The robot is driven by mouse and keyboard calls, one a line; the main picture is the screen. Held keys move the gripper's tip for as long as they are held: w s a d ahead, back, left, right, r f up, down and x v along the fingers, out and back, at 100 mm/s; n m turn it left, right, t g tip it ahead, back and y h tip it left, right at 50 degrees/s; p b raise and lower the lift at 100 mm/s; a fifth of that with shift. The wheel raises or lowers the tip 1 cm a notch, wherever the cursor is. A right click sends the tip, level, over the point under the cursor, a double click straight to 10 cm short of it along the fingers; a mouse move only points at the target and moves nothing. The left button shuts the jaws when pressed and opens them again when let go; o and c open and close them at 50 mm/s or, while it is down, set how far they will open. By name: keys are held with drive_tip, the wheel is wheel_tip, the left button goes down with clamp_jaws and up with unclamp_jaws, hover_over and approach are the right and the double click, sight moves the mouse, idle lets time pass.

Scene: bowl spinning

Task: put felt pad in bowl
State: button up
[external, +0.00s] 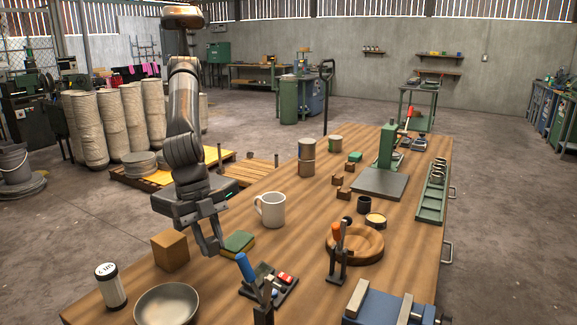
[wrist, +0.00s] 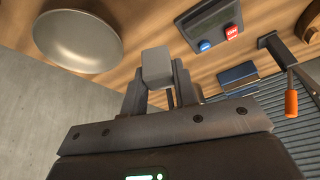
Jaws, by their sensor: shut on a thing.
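My gripper (external: 210,248) hangs above the wooden table, behind and to the right of the bowl in the external view. In the wrist view its fingers (wrist: 160,90) are shut on a small light grey block, which looks like the felt pad (wrist: 156,66). The pad is hard to make out between the fingers in the external view. The shallow grey metal bowl (external: 167,304) stands upright at the table's near left. It also shows at the upper left of the wrist view (wrist: 78,40), apart from the pad, and looks empty.
A cardboard-brown box (external: 170,250) stands just left of my gripper, and a green and yellow sponge (external: 237,242) lies just right. A white labelled jar (external: 110,286) stands left of the bowl. A white mug (external: 271,209), a panel with buttons (external: 270,283) and toggle clamps (external: 338,255) stand to the right.

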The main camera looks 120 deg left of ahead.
drive_tip(key=s+d+r+m+g+h, duration=0.1)
drive_tip(key=s+d+m, duration=0.1)
drive_tip(key=d, duration=0.4)
drive_tip(key=s+d+r+m+h, duration=0.1)
drive_tip(key=s+d+m, duration=0.15)
drive_tip(key=d, duration=0.35)
approach(168, 320)
drive_tip(key=shift+x, duration=2.6)
drive_tip(key=o, duration=1)
wheel_tip(168, 320, up, 7)
drive_tip(key=shift+r, duration=0.1)
